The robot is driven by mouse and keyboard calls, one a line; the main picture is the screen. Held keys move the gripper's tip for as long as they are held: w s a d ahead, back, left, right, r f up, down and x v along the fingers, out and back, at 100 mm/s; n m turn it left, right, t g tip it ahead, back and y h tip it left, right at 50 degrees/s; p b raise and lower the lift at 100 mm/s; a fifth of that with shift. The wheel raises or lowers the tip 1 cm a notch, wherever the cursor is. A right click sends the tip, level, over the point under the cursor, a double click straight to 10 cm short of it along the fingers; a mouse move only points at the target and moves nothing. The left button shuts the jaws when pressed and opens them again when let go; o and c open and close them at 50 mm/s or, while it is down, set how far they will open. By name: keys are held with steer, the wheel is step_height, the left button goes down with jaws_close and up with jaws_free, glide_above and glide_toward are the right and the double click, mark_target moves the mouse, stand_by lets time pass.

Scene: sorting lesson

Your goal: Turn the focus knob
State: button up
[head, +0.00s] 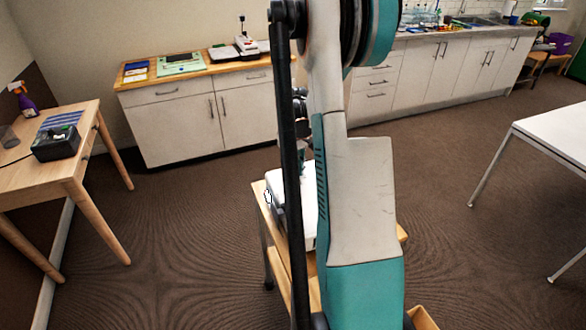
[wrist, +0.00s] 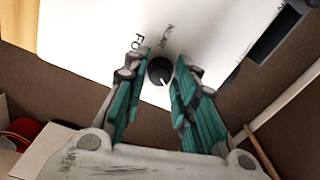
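The focus knob (wrist: 160,69) is a round black knob with a white pointer line, on a white panel (wrist: 215,22) with printed letters, partly readable as "FO", beside it. My gripper (wrist: 160,66) is open, with one teal finger on each side of the knob in the wrist view. A narrow gap shows between the fingers and the knob; I cannot tell how far above the panel they are. In the head view a white device (head: 307,215) on a small wooden stand shows beside my arm, which hides much of it. The knob does not show there.
The small wooden stand (head: 262,197) has open floor around it. A wooden table (head: 75,172) with a black box stands left. Counters line the back wall, and a white table (head: 560,130) stands right. In the wrist view a dark edge (wrist: 272,38) lies beside the panel.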

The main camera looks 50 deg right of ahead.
steer(key=shift+o, duration=0.8)
steer(key=shift+r, duration=0.15)
step_height(320, 180, up, 12)
stand_by(0.4)
